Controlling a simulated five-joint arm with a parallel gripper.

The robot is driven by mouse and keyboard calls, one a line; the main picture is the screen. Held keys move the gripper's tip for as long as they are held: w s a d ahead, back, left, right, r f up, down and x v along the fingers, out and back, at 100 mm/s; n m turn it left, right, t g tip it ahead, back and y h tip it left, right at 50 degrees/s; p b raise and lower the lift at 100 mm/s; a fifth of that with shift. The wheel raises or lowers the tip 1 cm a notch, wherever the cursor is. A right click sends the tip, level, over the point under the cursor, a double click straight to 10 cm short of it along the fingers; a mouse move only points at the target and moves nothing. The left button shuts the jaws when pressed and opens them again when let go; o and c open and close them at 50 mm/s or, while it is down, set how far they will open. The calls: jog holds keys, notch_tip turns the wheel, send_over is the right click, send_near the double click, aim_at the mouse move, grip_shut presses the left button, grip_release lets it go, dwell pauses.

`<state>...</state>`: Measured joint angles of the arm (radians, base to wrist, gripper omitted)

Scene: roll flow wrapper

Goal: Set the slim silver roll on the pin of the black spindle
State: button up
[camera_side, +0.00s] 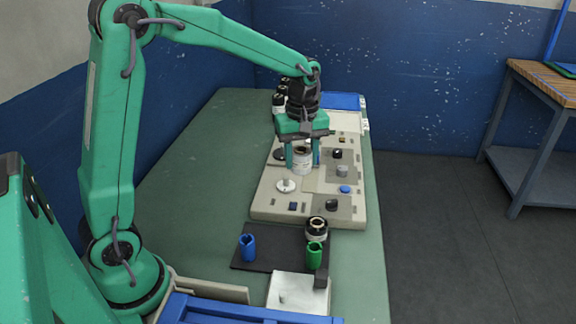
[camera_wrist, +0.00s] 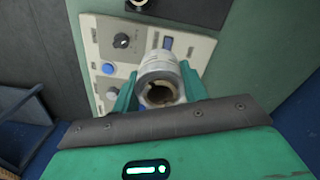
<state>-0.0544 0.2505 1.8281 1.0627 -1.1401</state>
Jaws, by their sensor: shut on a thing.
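My gripper (camera_side: 303,155) is shut on a silver-white roll (camera_side: 302,163) above the middle of the beige panel (camera_side: 270,209). In the wrist view the roll (camera_wrist: 158,70) sits between the two green fingers (camera_wrist: 160,92), its hollow brown core facing the camera. A dark round disc (camera_side: 279,154), which looks like the black spindle, is on the panel just left of my gripper; its pin cannot be made out. A pale disc with a short pin (camera_side: 286,185) is in front of the roll. The gap under the roll cannot be told.
Knobs and a blue button (camera_side: 345,189) line the panel's right side. In front, a dark mat (camera_side: 279,263) carries a blue cylinder (camera_side: 248,247), a green cylinder (camera_side: 314,254) and a black-and-white roll (camera_side: 316,228). The bench's left side is clear.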

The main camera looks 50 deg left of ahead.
jog(key=w+a+n, duration=0.2)
jog(key=w+a, duration=0.3)
jog(key=a, duration=0.5)
jog(key=w+a+n, duration=0.2)
jog(key=w+a, duration=0.3)
jog(key=a, duration=0.6)
jog(key=shift+w+a+f, duration=0.2)
jog(key=shift+f, duration=0.1)
jog(key=shift+f, duration=0.1)
jog(key=shift+f, duration=2.4)
jog(key=shift+f, duration=2.2)
jog(key=o, duration=1.6)
